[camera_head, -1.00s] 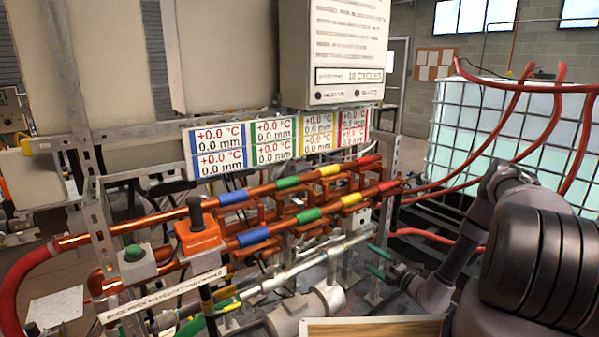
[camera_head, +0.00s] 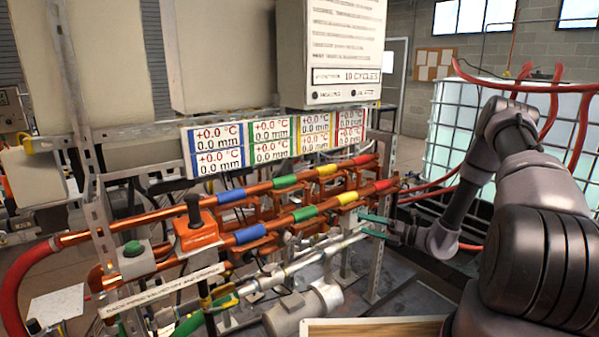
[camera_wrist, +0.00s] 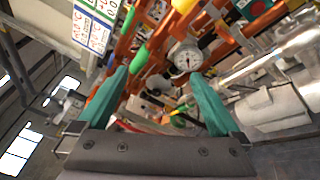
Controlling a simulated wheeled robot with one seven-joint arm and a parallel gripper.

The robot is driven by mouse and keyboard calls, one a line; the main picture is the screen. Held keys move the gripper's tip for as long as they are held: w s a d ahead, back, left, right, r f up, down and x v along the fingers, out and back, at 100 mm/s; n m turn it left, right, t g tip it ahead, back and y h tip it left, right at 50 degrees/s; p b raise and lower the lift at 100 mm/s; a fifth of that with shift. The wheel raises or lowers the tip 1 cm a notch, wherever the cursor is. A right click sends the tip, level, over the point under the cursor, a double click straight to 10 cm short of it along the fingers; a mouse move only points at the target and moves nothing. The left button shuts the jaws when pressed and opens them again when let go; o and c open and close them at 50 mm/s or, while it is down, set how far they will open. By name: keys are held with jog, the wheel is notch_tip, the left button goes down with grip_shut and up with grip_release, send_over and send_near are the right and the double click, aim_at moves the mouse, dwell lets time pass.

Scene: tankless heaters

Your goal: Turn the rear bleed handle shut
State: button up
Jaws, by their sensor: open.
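My gripper (camera_head: 366,226) is open and empty, with its two teal fingers at the right end of the pipe rack, beside the lower pipes. In the wrist view its fingers (camera_wrist: 158,75) stand wide apart, with pipework and a round gauge (camera_wrist: 186,57) beyond them. I cannot clearly tell which part is the rear bleed handle. Two copper pipes with blue, green, yellow and red bands (camera_head: 305,213) run across the rack.
An orange box with a black lever (camera_head: 195,235) and a grey box with a green button (camera_head: 133,249) stand at the left. A grey cylinder (camera_head: 300,308) lies below the pipes. A caged white tank (camera_head: 440,120) with red hoses stands behind my arm.

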jog(key=s+a+r+n+g+h, duration=0.25)
jog(key=s+r+n+g, duration=0.3)
jog(key=r+n, duration=0.5)
jog(key=s+a+r+n+g+h, duration=0.3)
jog(key=s+r+n, duration=0.4)
jog(key=r, duration=0.7)
jog(key=s+d+r+n+t+h, duration=0.3)
jog(key=s+r+n, duration=0.4)
jog(key=s+r, duration=0.2)
jog(key=s+d+r+n+t+h, duration=0.3)
jog(key=s+d+r+n+h, duration=0.1)
jog(key=s+r+n, duration=0.4)
jog(key=shift+s+d+r, duration=0.25)
jog(key=shift+s+r, duration=0.2)
jog(key=shift+s, duration=0.55)
jog(key=shift+h, duration=0.25)
